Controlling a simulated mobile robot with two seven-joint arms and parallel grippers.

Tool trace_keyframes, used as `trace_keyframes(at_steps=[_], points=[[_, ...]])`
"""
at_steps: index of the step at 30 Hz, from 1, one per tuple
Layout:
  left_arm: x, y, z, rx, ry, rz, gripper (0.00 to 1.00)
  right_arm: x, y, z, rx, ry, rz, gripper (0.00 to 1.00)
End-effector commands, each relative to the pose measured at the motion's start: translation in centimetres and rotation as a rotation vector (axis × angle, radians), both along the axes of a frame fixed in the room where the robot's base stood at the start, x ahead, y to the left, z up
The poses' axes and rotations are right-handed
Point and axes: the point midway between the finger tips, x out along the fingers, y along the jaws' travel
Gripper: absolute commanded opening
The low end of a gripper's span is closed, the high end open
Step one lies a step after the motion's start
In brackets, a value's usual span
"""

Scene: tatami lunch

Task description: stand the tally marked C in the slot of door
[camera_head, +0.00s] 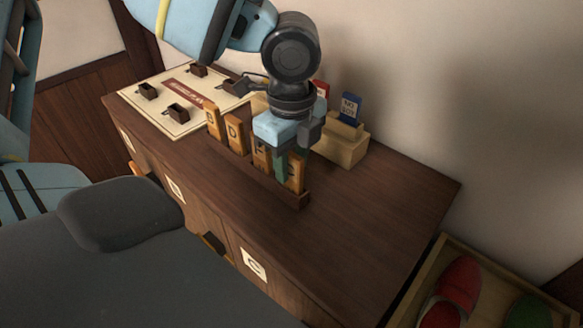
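A dark wooden rack (301,200) on the cabinet top holds several upright wooden tallies. One tally (213,121) seems to read B and another (235,134) reads D. The letters on the tallies nearer my gripper are partly covered, and I cannot make out a C on any tally. My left gripper (285,155) points down over the right end of the rack. A green strip shows below it; whether it grips a tally is hidden. The cabinet front has a door labelled C (253,264), with a dark holder (212,244) to its left. My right gripper is out of view.
A cream board (160,122) with several dark blocks lies at the back left of the cabinet. A tan stand (343,150) with a blue card (350,107) is behind my gripper. A box (440,250) with red slippers (458,285) is at right. The right cabinet top is clear.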

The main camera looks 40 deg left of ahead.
Motion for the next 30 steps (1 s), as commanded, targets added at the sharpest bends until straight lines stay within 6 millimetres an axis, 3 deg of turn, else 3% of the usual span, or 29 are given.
trace_keyframes(at_steps=[6, 10, 25, 30], points=[[-0.1, -0.3, 3.6, -0.001, -0.004, 0.002, 0.34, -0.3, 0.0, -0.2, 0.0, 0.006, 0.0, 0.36], [-0.1, -0.3, 4.8, 0.0, -0.001, 0.001, 0.34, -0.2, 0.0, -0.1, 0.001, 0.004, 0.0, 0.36], [-0.1, -0.3, 5.4, 0.0, -0.003, 0.003, 0.34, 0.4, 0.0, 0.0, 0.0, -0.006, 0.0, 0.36], [2.2, 1.9, 6.2, -0.003, -0.085, 0.062, 0.34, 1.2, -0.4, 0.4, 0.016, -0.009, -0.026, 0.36]])
